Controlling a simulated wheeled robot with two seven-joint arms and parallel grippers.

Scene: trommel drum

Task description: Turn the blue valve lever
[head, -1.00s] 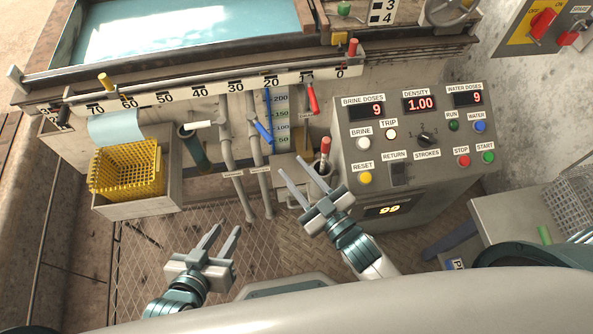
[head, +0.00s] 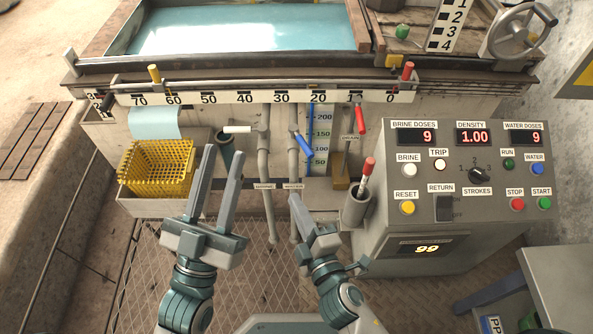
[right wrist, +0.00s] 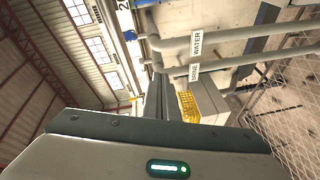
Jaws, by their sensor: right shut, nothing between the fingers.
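The blue valve lever (head: 303,143) slants down to the right on the right-hand vertical pipe, in front of the blue level scale, in the head view. My right gripper (head: 299,200) is shut and empty, its fingertips below the blue lever and apart from it. My left gripper (head: 224,152) is open and empty, left of the pipes, its fingertips below the white lever (head: 237,129). In the right wrist view the fingers (right wrist: 160,98) point toward the pipes, with the WATER label (right wrist: 196,44) beyond; the blue lever is not clearly seen there.
A red drain lever (head: 361,119) and a red-handled tool in a grey cup (head: 356,208) stand right of the blue lever. The control panel (head: 445,165) fills the right side. A yellow basket (head: 157,168) sits at the left. A numbered rail (head: 225,97) runs above the levers.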

